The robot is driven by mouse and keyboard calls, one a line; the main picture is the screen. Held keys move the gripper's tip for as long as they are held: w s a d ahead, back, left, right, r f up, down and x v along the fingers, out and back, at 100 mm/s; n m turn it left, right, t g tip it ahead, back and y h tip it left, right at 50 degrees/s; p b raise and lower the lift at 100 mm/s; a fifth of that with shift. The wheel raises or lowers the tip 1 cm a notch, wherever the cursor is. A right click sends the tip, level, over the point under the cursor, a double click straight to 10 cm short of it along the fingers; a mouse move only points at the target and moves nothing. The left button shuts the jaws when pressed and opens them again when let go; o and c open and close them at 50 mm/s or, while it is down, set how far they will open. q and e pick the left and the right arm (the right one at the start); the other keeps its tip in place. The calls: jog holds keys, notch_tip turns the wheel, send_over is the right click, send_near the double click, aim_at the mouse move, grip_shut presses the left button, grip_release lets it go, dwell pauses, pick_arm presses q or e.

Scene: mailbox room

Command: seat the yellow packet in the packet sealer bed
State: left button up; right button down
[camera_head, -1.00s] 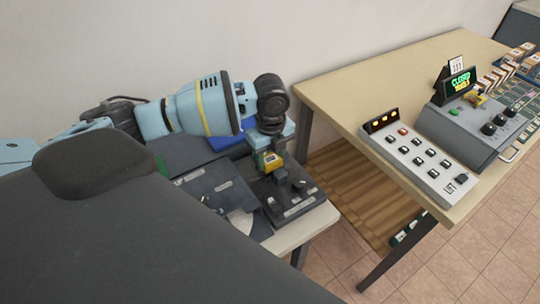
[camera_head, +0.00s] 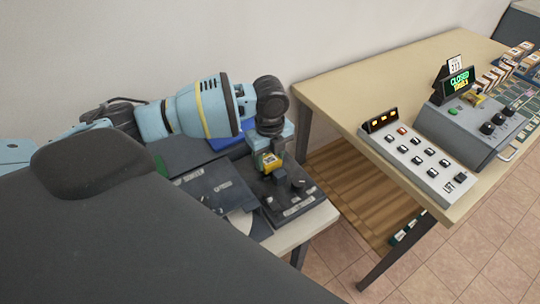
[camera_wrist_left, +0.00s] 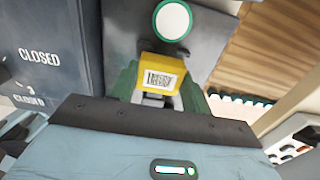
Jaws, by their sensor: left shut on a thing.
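The yellow packet (camera_head: 270,160) is in my left gripper (camera_head: 272,164), just above the dark packet sealer (camera_head: 295,196) on the small table. In the left wrist view the yellow packet (camera_wrist_left: 161,75) shows a barcode label and sits between the green fingers (camera_wrist_left: 158,95), which are shut on it. A round white disc with a green rim (camera_wrist_left: 172,20) lies beyond the packet on a grey plate. The bed under the packet is largely hidden, and I cannot tell whether the packet touches it. My right gripper is not in view.
Dark panels (camera_head: 218,184) lie left of the sealer; in the wrist view one panel (camera_wrist_left: 45,60) reads CLOSED. A blue item (camera_head: 230,139) is behind. A tan table (camera_head: 345,95) at right holds a button box (camera_head: 420,160) and a grey console (camera_head: 470,125). Floor shows between the tables.

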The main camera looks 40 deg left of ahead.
pick_arm(q)
jog(key=shift+f, duration=0.8)
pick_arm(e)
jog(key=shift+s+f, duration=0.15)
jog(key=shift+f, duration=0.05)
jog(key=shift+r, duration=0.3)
pick_arm(q)
jog(key=o, duration=1.3)
jog(key=shift+r, duration=0.1)
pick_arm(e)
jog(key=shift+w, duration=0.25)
pick_arm(q)
jog(key=shift+r+p, duration=1.55)
jog(key=shift+r, duration=1.4)
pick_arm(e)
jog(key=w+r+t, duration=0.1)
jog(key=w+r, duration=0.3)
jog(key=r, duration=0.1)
pick_arm(q)
jog(key=shift+f, duration=0.1)
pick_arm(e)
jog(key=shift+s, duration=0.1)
